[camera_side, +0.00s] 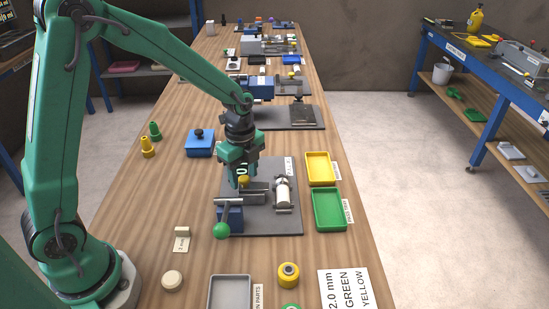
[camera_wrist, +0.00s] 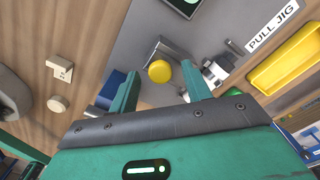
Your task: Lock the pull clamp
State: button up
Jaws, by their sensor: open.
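The pull jig's grey base plate (camera_side: 262,223) lies on the wooden bench; its PULL JIG label (camera_wrist: 273,27) shows in the wrist view. On it are a blue block (camera_side: 236,214) with a green ball handle (camera_side: 221,231) at the near left, a metal bar, and a silver cylinder (camera_side: 283,192) at right. A yellow round knob (camera_wrist: 159,71) sits by the metal bar; it also shows in the side view (camera_side: 243,181). My gripper (camera_wrist: 160,67) is open and points down over the plate, its fingers on either side of the knob in the picture. Contact cannot be told.
A yellow tray (camera_side: 320,169) and a green tray (camera_side: 329,209) lie right of the plate. A blue box (camera_side: 200,143) stands to the left. A grey tray (camera_side: 230,292) and a yellow ring part (camera_side: 288,274) are in front.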

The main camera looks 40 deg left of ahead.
aim_at(264, 186)
grip_shut()
jog(key=shift+w+d, duration=1.8)
grip_release()
notch_tip(264, 186, up, 8)
jog(key=shift+f, duration=0.15)
